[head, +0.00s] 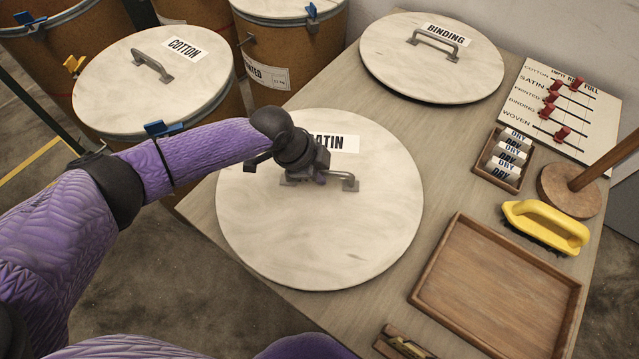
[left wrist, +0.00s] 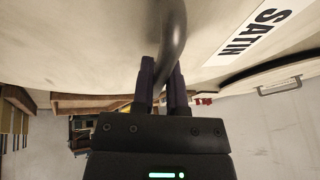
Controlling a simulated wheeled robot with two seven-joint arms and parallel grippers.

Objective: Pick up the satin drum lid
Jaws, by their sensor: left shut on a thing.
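The satin drum lid (head: 320,235) is a round whitish disc with a SATIN label (head: 338,143) and a grey bar handle (head: 349,182). It is over the table's left front part; I cannot tell whether it touches the table. My left gripper (head: 318,176) is shut on the handle, hiding its middle. In the left wrist view the two fingers (left wrist: 160,88) close around the curved handle bar (left wrist: 172,40), with the SATIN label at upper right. My right gripper is not in view.
The binding lid (head: 432,70) lies at the back of the table (head: 345,90). The cotton lid (head: 150,85) sits on a drum at left. A wooden tray (head: 497,285), yellow brush (head: 545,222), box of DRY packets (head: 507,160) and slider board (head: 565,105) occupy the right side.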

